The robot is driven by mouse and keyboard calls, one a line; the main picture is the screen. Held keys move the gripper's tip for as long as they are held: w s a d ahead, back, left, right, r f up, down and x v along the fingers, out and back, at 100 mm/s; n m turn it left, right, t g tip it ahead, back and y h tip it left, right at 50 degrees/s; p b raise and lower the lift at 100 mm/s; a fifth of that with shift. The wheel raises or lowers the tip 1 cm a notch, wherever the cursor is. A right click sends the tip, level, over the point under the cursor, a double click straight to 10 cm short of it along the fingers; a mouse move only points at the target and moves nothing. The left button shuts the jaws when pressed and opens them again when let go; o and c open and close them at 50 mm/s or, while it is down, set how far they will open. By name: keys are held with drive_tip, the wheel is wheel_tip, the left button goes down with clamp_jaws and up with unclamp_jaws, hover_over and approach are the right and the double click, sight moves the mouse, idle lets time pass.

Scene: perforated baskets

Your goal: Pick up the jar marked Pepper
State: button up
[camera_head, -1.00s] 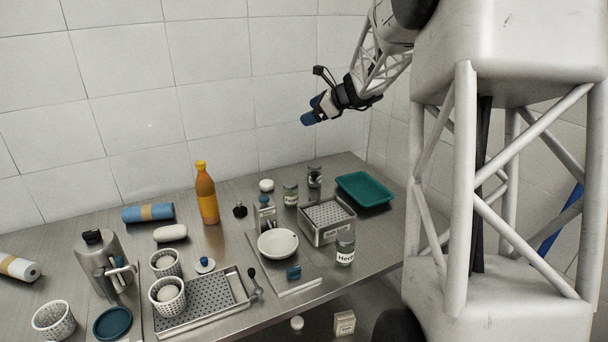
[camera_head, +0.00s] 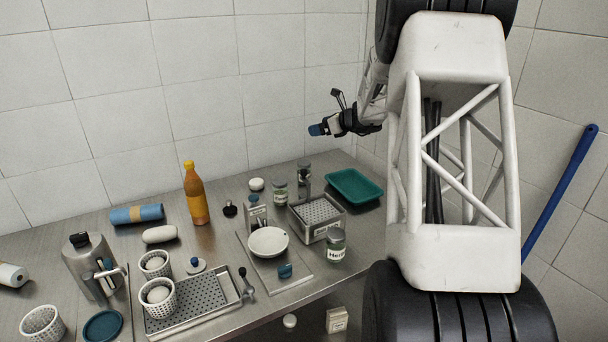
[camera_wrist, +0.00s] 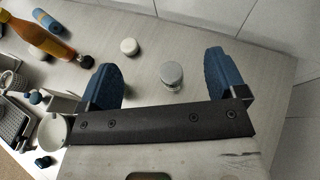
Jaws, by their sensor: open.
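I cannot read the word Pepper on either. My gripper (camera_head: 317,130) is open and empty, well above the table's back right. In the wrist view, a grey-lidded jar (camera_wrist: 172,74) shows below and between the blue fingers of my gripper (camera_wrist: 160,62), apart from both. I cannot tell which back jar this is.
A perforated basket (camera_head: 319,218) stands in front of the back jars, with a green tray (camera_head: 354,188) to the right. A white round object (camera_head: 257,184) and orange bottle (camera_head: 195,193) are left. A white bowl (camera_head: 268,242) lies in front. Tiled walls rise behind.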

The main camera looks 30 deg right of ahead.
approach(310, 168)
drive_tip(key=x, duration=0.4)
drive_tip(key=shift+w+a, duration=0.25)
drive_tip(key=shift+a, duration=0.05)
drive_tip(key=shift+x, duration=1.3)
drive_tip(key=shift+w+a+f, duration=0.1)
drive_tip(key=shift+w, duration=0.05)
drive_tip(key=shift+x, duration=2.4)
